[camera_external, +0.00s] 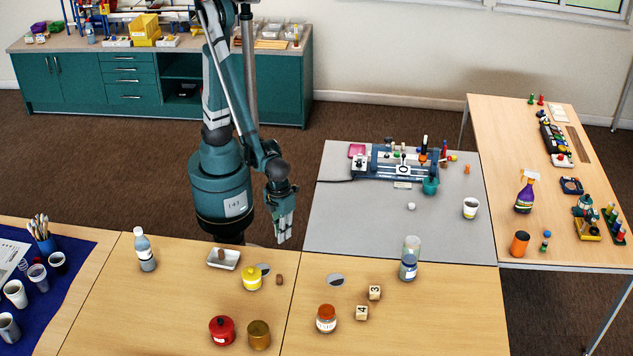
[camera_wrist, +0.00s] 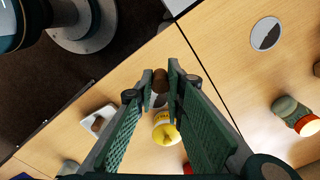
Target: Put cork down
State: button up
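In the wrist view, a dark brown cork (camera_wrist: 160,81) sits between the fingertips of my gripper (camera_wrist: 161,74), which appear closed on its sides. In the external view, my gripper (camera_external: 285,230) points down above the back edge of the front wooden table (camera_external: 180,300). I cannot make out the held cork there. A similar small brown piece (camera_external: 279,280) stands on that table below my gripper, right of a yellow lidded pot (camera_external: 251,280). The pot also shows in the wrist view (camera_wrist: 166,132), beyond the fingers.
A white tray (camera_external: 233,265) with a brown piece lies left of the pot. Bare wood lies at the left.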

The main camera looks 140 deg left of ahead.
jog(key=s+d+n, duration=0.5)
jog(key=d, duration=0.5)
jog(key=s+d+n, duration=0.4)
jog(key=s+d, duration=0.1)
jog(key=d, duration=0.5)
jog(key=shift+s+r+n, duration=0.35)
jog(key=shift+n, duration=0.05)
jog(key=shift+f, duration=0.1)
jog(key=b, duration=0.1)
send_over(227, 262)
jog(key=shift+f, duration=2.85)
jog(key=shift+f, duration=0.1)
jog(key=shift+f+b, duration=0.75)
jog(key=shift+f, duration=1.25)
jog(key=shift+f, duration=0.15)
